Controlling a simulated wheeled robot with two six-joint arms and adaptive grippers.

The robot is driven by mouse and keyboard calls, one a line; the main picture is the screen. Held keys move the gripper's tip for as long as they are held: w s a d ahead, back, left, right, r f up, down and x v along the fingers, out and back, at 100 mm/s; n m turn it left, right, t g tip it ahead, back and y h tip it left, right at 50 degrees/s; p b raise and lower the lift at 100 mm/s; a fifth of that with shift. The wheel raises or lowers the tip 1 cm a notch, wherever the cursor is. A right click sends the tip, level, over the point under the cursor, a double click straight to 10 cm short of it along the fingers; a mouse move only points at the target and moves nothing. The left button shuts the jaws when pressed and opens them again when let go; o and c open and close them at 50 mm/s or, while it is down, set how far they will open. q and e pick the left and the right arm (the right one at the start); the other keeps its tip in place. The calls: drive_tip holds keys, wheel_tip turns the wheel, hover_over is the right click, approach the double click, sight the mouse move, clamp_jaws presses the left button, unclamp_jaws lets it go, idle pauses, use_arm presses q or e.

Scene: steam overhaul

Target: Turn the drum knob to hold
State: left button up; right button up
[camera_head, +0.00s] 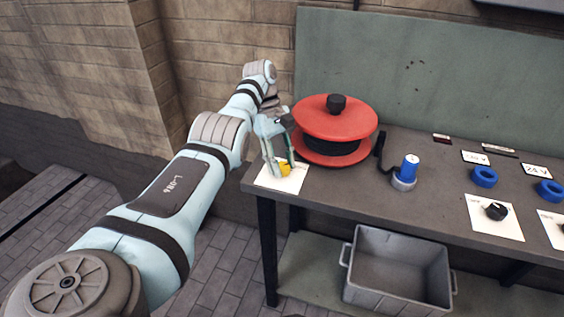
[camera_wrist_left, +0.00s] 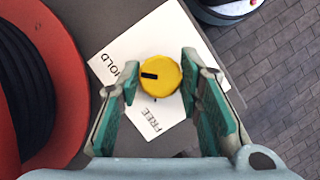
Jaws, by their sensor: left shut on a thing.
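The yellow drum knob (camera_head: 285,168) sits on a white card at the table's left end, beside the red drum (camera_head: 337,120). In the left wrist view the knob (camera_wrist_left: 165,82) has a black mark pointing left, toward the word HOLD on the card (camera_wrist_left: 120,50). The word FREE is printed below the knob. My left gripper (camera_head: 281,169) reaches down over the card and is shut on the knob, one finger on each side in the left wrist view (camera_wrist_left: 160,76). My right gripper is not in view.
The drum's red flange stands close beside the left gripper. Right of it are a black crank handle (camera_head: 380,145), a blue cylinder (camera_head: 410,166) in a grey holder, blue rings (camera_head: 484,177) and a black knob (camera_head: 496,211). A grey bin (camera_head: 398,291) stands below the table (camera_head: 350,195).

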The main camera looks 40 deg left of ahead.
use_arm(q)
drive_tip(key=o, duration=1.2)
drive_tip(key=shift+c, duration=0.2)
